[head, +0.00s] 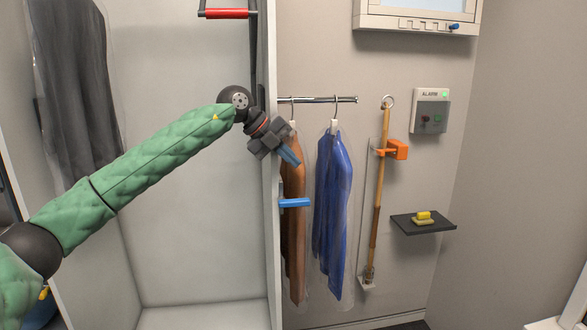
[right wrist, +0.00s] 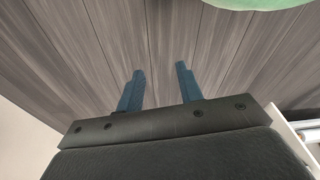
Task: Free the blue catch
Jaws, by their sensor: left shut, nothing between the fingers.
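A blue bar-shaped catch (head: 294,202) sticks out to the right from the front edge of the pale cabinet panel, level and in front of the brown garment. My left gripper (head: 292,158) is shut and empty, its blue fingers pointing down and right. In the head view it shows a little above the blue catch, apart from it. A smaller blue piece (head: 454,26) sits on the frame at the upper right. My right gripper (right wrist: 158,85) shows only in the right wrist view, its two blue fingers apart with nothing between them, above a grey plank surface.
A brown garment (head: 293,245) and a blue garment (head: 332,215) hang in clear covers from a rail (head: 325,99). A red handle (head: 227,13) is at the top of the cabinet. A wooden pole (head: 380,190), alarm box (head: 430,110) and dark shelf (head: 440,225) are right.

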